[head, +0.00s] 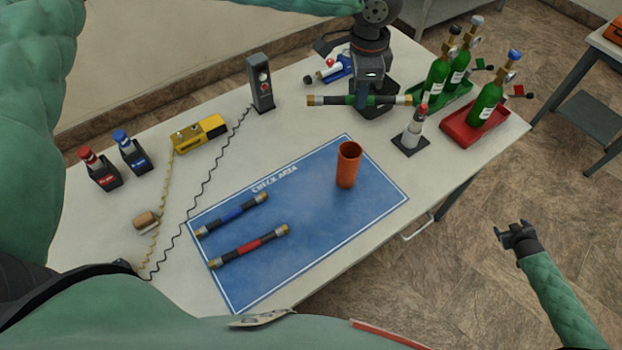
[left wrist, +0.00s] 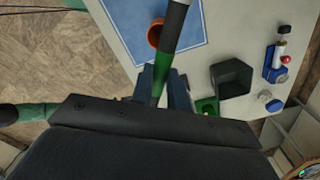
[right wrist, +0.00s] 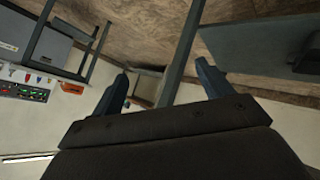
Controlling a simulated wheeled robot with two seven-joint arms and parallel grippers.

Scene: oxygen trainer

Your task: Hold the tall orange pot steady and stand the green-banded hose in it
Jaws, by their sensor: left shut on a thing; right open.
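The tall orange pot (head: 348,165) stands upright on the right part of the blue check-area mat (head: 300,225); its rim also shows in the left wrist view (left wrist: 154,35). My left gripper (head: 368,98) is shut on the green-banded hose (head: 393,99), beyond the pot and apart from it. The hose lies roughly level across the jaws in the head view; in the left wrist view its green band (left wrist: 160,82) shows between the fingers. My right gripper (head: 505,232) is open and empty, off the table's right side; its spread fingers also show in the right wrist view (right wrist: 165,85).
A blue-banded hose (head: 232,214) and a red-banded hose (head: 250,246) lie on the mat. An open black bin (head: 380,108) stands under the held hose. A stand with a small bottle (head: 413,140) and green cylinders in trays (head: 470,132) are to its right. The mat around the pot is clear.

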